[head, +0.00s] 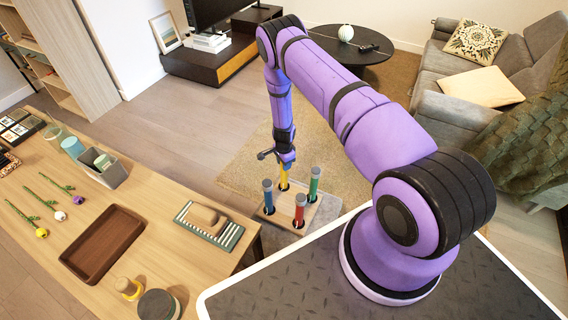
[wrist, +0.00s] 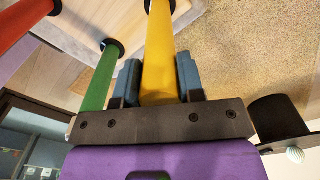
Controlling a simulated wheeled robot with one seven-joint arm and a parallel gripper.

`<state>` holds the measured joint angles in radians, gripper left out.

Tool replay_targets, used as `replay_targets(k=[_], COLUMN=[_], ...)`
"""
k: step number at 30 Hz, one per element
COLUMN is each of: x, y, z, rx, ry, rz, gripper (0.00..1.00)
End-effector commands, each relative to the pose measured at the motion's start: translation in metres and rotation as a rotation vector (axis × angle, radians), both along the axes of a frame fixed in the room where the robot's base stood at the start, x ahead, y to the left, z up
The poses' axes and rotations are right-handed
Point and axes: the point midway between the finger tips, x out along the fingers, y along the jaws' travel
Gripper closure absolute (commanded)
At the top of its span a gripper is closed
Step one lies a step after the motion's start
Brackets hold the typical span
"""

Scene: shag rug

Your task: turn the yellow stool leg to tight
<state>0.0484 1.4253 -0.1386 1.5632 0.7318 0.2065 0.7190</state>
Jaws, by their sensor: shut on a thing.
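The yellow stool leg (wrist: 159,50) stands in a black socket of the upturned stool's wooden seat. In the head view the yellow leg (head: 284,176) shows just below my gripper (head: 286,158). In the wrist view my gripper (wrist: 158,82) has its two blue-grey fingers on either side of the yellow leg, shut on it. The wooden seat (head: 284,211) lies low beside the table, bottom up. A blue leg (head: 268,197), a red leg (head: 299,211) and a green leg (head: 314,184) also stand in it. How tight the yellow leg sits cannot be told.
The rug (head: 245,165) lies under and behind the stool. A sofa (head: 440,80) stands at far right.

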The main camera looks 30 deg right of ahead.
Motion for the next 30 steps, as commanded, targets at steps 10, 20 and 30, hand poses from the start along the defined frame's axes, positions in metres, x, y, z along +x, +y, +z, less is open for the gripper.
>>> replay_targets(k=[10,20,30], x=[0.0008,0.0009,0.0008], y=[-0.0001,0.0001,-0.0001], z=[0.0005,0.0006,0.0005], rx=[-0.001,0.0,0.0], ry=[-0.002,-0.002,-0.002], rz=[-0.206,-0.274,-0.279], gripper=[0.88,0.88,0.88])
